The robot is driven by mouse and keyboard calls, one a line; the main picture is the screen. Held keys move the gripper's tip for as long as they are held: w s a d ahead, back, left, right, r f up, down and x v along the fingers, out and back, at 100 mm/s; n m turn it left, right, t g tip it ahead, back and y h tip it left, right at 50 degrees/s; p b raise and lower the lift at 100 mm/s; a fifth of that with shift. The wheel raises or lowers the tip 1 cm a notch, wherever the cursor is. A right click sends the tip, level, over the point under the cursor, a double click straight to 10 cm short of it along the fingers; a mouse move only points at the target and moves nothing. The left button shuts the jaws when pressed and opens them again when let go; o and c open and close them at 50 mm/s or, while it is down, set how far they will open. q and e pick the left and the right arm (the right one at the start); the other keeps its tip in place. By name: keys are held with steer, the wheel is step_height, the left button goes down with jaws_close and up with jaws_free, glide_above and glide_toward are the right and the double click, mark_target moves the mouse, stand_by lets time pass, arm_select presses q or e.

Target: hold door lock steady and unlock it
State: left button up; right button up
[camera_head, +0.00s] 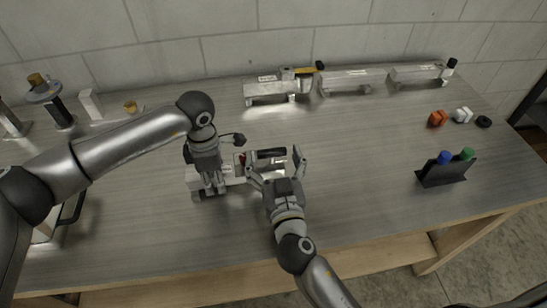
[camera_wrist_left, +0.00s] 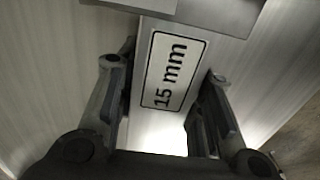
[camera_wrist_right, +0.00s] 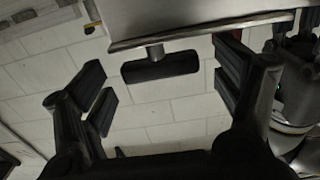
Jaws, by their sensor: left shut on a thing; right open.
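The door lock (camera_head: 236,173) is a light metal block lying across the near middle of the table, with a dark handle (camera_head: 265,153) along its far side. The handle also shows in the right wrist view (camera_wrist_right: 160,68), below a metal plate. My left gripper (camera_head: 214,186) is shut on the lock's left part. In the left wrist view its fingers (camera_wrist_left: 165,90) sit on both sides of a block labelled "15 mm". My right gripper (camera_head: 276,163) is open at the lock's right part. In the right wrist view its fingers (camera_wrist_right: 165,90) stand apart on both sides of the dark handle, with visible gaps.
Several similar metal blocks (camera_head: 352,78) stand along the back. A dark holder (camera_head: 442,176) with blue and green-topped items stands at the right. Small orange (camera_head: 437,119), white (camera_head: 463,115) and black (camera_head: 484,122) parts lie at the far right.

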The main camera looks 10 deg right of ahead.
steer(key=c, duration=1)
